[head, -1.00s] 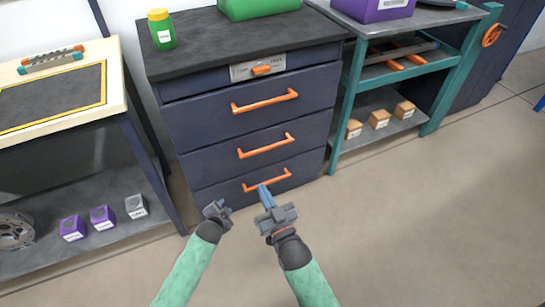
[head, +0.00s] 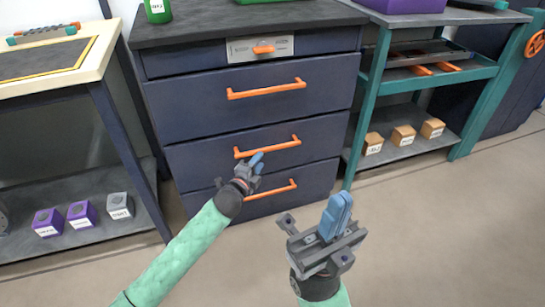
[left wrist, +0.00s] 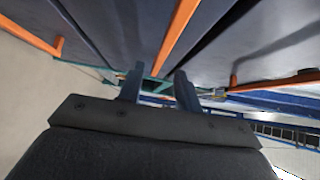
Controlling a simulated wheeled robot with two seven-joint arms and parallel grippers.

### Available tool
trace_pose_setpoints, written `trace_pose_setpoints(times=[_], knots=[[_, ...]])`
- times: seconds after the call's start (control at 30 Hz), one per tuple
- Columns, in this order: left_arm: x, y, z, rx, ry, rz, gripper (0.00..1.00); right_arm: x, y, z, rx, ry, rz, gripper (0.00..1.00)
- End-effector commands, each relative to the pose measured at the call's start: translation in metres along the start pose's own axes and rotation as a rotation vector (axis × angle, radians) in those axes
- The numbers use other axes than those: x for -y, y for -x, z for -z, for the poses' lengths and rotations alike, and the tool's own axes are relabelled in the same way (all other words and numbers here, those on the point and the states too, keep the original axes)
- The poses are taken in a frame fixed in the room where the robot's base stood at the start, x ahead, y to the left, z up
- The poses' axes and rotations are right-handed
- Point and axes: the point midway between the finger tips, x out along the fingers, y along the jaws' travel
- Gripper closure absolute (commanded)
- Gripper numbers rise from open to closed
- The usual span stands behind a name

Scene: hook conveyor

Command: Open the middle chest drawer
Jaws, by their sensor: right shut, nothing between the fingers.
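The dark blue chest (head: 250,115) has a shallow top drawer and three deeper drawers with long orange handles. The middle of those three (head: 195,160) has an orange handle (head: 280,145). My left gripper (head: 256,161) is just below this handle's left part. In the left wrist view its two fingers (left wrist: 160,88) are apart, with an orange handle (left wrist: 176,36) lined up ahead of the gap. I cannot tell whether they touch it. My right gripper (head: 337,217) is shut and empty, in front of the chest at lower right.
The lowest handle (head: 275,190) is close below my left gripper. A workbench (head: 115,95) with boxes on its lower shelf stands left. A teal shelf unit (head: 370,95) stands right of the chest. The floor in front (head: 440,220) is clear.

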Motion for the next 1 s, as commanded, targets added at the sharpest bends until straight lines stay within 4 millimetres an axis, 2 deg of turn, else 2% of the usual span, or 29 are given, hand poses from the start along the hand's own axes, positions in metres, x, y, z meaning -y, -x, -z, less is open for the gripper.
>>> trace_pose_setpoints(times=[0.17, 0.6, 0.8, 1.0], knots=[[0.001, -0.009, 0.0, -0.003, -0.01, 0.007, 0.65, 0.001, 0.002, 0.004, -0.015, 0.0, 0.003, 1.0], [0.0, -0.066, 0.001, -0.003, -0.008, 0.006, 0.65, 0.003, 0.02, 0.001, 0.009, 0.009, 0.025, 1.0], [0.002, -0.077, 0.0, -0.003, -0.008, 0.005, 0.65, 0.004, 0.023, 0.0, 0.013, 0.012, 0.029, 1.0], [0.002, -0.079, 0.001, -0.003, -0.008, 0.005, 0.65, 0.004, 0.023, 0.0, 0.015, 0.012, 0.029, 1.0]])
